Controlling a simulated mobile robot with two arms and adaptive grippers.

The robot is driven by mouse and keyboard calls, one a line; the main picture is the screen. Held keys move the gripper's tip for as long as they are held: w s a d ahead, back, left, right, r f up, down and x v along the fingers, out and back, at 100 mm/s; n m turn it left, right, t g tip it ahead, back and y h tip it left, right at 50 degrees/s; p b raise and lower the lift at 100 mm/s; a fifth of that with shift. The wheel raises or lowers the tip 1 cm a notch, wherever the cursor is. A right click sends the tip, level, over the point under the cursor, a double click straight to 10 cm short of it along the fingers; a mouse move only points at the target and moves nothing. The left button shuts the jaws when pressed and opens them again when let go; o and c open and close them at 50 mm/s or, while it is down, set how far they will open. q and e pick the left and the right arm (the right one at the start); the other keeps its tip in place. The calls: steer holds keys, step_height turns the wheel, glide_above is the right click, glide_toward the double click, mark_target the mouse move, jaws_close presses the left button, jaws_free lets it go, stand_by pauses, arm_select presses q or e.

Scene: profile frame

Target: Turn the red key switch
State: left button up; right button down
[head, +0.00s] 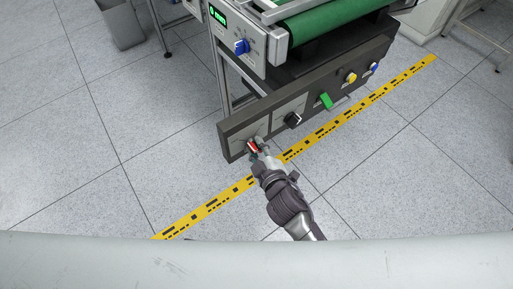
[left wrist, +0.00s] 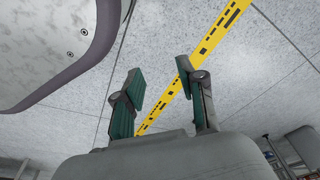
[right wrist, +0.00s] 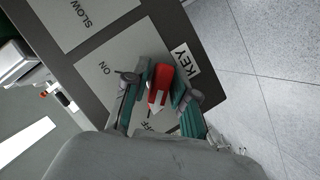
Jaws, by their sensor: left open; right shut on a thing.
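The red key switch (head: 253,145) is at the left end of the dark control panel (head: 231,142). It shows between my right fingers in the right wrist view (right wrist: 158,84), with a pale arrow mark on it. Plates around it read "KEY", "ON" and a partly covered "OFF". My right gripper (head: 258,148) is shut on the red key switch, one finger on each side. My left gripper (left wrist: 166,98) is open and empty over the floor in the left wrist view, and it is not in the head view.
Along the panel to the right are a black knob (head: 293,120), a green switch (head: 326,100), a yellow button (head: 351,78) and a blue one (head: 374,68). Yellow tape (head: 222,198) marks the clear floor.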

arm_select(q)
steer(key=shift+w+r, duration=0.35)
steer(key=shift+r, duration=0.1)
arm_select(e)
steer(key=shift+n, duration=0.3)
steer(key=c, duration=1.1)
jaws_free()
steer(key=shift+c, duration=0.2)
steer(key=v, duration=1.2)
steer(key=shift+a, duration=0.1)
